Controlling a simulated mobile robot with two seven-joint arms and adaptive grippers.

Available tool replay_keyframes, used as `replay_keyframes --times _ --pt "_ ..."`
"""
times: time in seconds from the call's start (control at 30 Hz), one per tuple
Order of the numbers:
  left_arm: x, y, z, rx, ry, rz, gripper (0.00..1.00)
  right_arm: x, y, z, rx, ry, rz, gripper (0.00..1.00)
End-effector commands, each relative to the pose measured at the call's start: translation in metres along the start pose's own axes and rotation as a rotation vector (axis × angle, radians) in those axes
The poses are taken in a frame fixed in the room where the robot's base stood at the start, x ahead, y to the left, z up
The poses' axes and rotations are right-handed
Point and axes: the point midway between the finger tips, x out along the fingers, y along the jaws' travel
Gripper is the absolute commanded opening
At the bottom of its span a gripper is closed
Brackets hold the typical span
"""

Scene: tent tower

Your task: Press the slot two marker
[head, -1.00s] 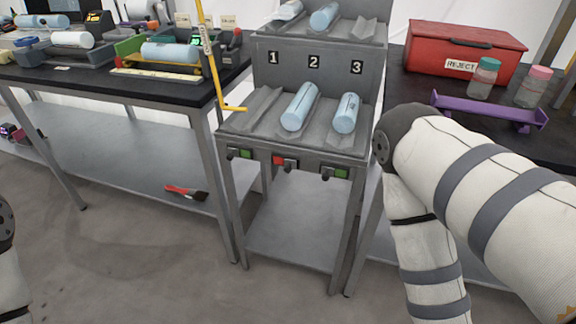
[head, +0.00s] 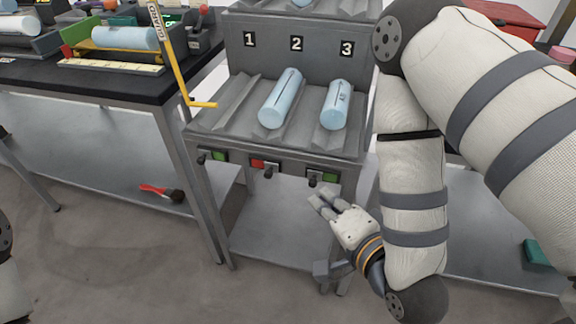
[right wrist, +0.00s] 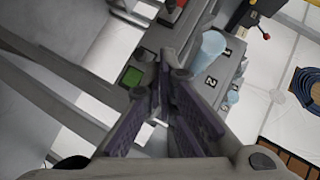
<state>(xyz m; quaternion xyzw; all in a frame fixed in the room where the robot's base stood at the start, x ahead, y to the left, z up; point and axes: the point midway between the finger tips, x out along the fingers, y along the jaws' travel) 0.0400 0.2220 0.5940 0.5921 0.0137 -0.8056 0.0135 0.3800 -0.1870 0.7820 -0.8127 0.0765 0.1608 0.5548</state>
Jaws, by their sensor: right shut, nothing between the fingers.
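The rack (head: 230,118) has slots with plates 1, 2 (head: 296,44) and 3. Below slot two, the front edge carries a red marker (head: 257,163) beside a black knob (head: 268,172). Green markers sit below slot one (head: 219,156) and slot three (head: 328,177). Blue cylinders lie in slot two (head: 280,98) and slot three (head: 336,105); slot one is empty. My right gripper (head: 321,196) is shut and empty, low in front of the slot three marker, right of the red one. In the right wrist view its fingers (right wrist: 165,72) are beside a green marker (right wrist: 132,76). My left gripper is out of view.
A yellow hooked rod (head: 178,70) stands at the rack's left corner, beside a black-topped bench (head: 90,80). A red brush (head: 163,193) lies on the bench's lower shelf. The space in front of the rack's left half is clear.

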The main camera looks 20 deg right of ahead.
Motion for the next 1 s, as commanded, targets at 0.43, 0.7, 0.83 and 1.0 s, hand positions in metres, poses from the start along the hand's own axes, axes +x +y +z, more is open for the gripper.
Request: replay_keyframes --times 0.43,0.7,0.83,1.0 --pt "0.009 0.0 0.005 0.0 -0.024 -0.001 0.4 0.008 -0.004 -0.001 0.022 0.009 -0.022 0.0" --pt "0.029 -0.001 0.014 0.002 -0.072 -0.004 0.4 0.061 -0.007 -0.003 0.02 0.012 -0.027 0.0" --pt "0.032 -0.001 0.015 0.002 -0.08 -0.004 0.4 0.089 -0.008 -0.003 0.019 0.011 -0.027 0.0" --pt "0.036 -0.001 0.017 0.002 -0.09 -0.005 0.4 0.115 -0.009 0.011 0.02 0.008 -0.026 0.0"
